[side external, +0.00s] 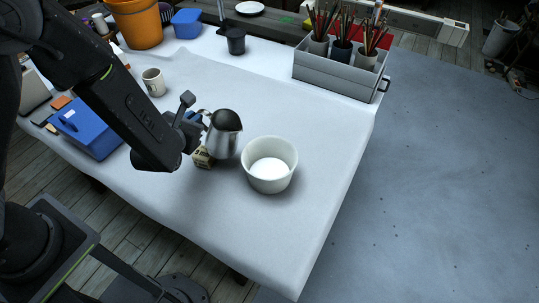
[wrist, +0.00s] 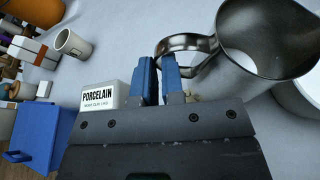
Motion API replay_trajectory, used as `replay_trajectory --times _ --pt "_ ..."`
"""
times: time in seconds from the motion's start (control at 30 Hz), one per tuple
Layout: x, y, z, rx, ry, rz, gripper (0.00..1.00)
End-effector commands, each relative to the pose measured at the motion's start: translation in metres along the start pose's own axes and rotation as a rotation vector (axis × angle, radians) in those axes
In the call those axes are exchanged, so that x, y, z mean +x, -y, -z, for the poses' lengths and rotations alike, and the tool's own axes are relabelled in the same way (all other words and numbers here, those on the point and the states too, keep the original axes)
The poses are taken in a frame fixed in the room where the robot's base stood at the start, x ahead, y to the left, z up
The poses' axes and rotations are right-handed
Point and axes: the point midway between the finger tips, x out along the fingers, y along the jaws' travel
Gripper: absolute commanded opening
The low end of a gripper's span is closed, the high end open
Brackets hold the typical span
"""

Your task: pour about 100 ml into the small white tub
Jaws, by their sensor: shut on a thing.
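A steel pitcher (side external: 224,145) with a dark opening stands out just left of the small white tub (side external: 269,180). My gripper (side external: 197,132) is shut on the pitcher's handle, and its blue fingers (wrist: 161,82) pinch the handle in the wrist view. The pitcher (wrist: 262,45) looks roughly upright, its spout side toward the tub. I cannot tell whether it touches the table or what level is in it. The tub is upright with a bright white floor; I cannot tell if that is liquid. Its rim (wrist: 290,102) is partly hidden behind the pitcher in the wrist view.
A small block labelled PORCELAIN (wrist: 98,96) sits by my gripper. A grey crate of brush pots (side external: 330,72) is at the back right. The cloth right of the tub is clear.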

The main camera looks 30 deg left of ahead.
Motion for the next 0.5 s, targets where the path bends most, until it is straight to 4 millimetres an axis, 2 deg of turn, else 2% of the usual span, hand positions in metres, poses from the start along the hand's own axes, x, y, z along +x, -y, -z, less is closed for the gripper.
replay_trajectory --times 0.17,0.5 --pt "0.005 -0.009 0.011 -0.103 -0.009 0.039 0.00" --pt "0.008 -0.019 0.015 -0.251 -0.020 0.099 0.00"
